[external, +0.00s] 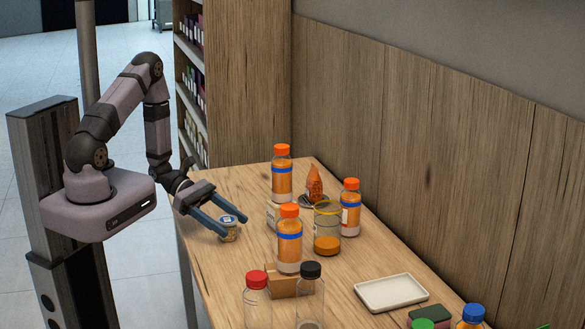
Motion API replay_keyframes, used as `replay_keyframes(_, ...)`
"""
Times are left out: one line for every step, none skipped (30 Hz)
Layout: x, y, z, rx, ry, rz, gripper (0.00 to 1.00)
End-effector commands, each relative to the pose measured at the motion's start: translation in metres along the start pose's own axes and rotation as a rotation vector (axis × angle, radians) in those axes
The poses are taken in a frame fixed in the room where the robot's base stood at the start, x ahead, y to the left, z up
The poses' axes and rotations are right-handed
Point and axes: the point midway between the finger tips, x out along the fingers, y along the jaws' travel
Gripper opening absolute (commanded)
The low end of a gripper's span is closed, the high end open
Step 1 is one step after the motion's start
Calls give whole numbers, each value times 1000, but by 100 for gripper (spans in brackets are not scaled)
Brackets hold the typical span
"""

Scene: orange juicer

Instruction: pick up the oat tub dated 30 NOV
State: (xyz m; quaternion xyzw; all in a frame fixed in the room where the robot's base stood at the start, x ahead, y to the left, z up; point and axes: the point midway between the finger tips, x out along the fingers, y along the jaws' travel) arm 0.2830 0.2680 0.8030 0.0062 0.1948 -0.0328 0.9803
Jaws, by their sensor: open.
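A small beige tub (229,234) with a blue and white top stands on the left side of the wooden table. I cannot read any date on it, so I cannot tell whether it is the 30 NOV oat tub. My gripper (234,226) is open, its two blue fingers pointing toward the tub and lying at either side of it in the picture. I cannot tell whether they touch it. No other tub shows clearly.
Orange-capped juice bottles (290,247) and a clear container with orange contents (327,240) stand right of the tub. A wooden block (283,287) and clear red-capped (257,305) and black-capped (311,300) bottles are nearer the camera. A white tray (391,305) lies right.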

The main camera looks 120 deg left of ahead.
Motion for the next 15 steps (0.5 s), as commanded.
replay_keyframes(1,0,0,1,0,0,62)
replay_keyframes(1,0,0,1,0,0,62)
replay_keyframes(0,0,0,1,0,0,62)
replay_keyframes(0,0,0,1,0,1,62)
replay_keyframes(0,0,0,1,0,1,62)
replay_keyframes(0,0,0,1,0,1,60)
replay_keyframes(0,0,0,1,0,1,52)
replay_keyframes(0,0,0,1,0,1,45)
replay_keyframes(0,0,0,1,0,1,36)
replay_keyframes(0,0,0,1,0,1,29)
replay_keyframes(0,0,0,1,0,1,24)
replay_keyframes(0,0,0,1,0,1,24)
replay_keyframes(0,0,0,1,0,1,24)
replay_keyframes(0,0,0,1,0,1,24)
replay_keyframes(0,0,0,1,0,1,24)
